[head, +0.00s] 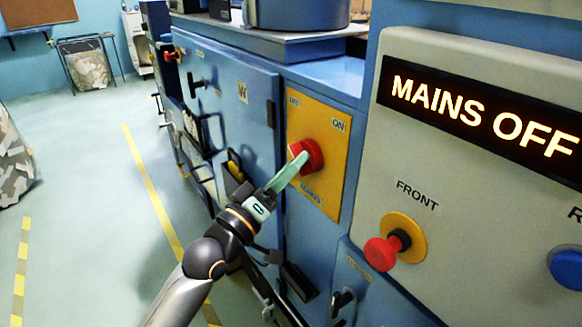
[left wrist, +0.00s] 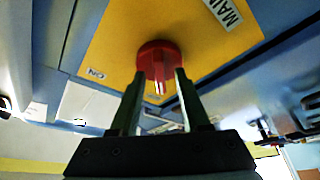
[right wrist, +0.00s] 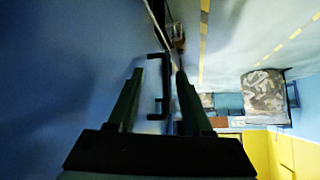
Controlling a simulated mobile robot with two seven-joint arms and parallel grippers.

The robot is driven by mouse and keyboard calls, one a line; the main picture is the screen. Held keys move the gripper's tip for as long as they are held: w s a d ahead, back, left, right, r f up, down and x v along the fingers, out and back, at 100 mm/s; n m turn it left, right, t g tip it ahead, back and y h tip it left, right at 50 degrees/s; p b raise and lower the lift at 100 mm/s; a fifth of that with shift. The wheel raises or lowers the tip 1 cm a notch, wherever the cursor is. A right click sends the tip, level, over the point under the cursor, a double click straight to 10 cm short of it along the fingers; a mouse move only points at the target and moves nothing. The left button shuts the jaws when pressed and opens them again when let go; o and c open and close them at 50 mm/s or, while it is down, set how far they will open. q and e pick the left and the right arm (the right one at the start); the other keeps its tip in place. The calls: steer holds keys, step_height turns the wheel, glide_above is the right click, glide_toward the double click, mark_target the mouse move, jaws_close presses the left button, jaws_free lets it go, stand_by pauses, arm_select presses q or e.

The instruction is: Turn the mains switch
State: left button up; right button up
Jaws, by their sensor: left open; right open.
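The mains switch is a red knob (head: 308,157) on a yellow plate (head: 335,115) marked ON at its top right and MAINS below. The display (head: 470,110) beside it reads MAINS OFF. My left gripper (head: 296,166) reaches in from the lower left with its fingertips at the knob. In the left wrist view the open fingers (left wrist: 159,80) point at the red knob (left wrist: 157,60), one toward each side; contact is unclear. My right gripper (right wrist: 160,74) shows only in the right wrist view, open, with a dark bar handle (right wrist: 160,88) seen between its fingers.
A red mushroom button (head: 383,252) on a yellow ring sits under FRONT, right of the switch. A blue button (head: 567,268) is at the right edge. Blue cabinet doors (head: 235,110) with handles line the left. The floor (head: 90,200) there is mostly clear.

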arm_select(q)
jaws_close()
stand_by(0.7)
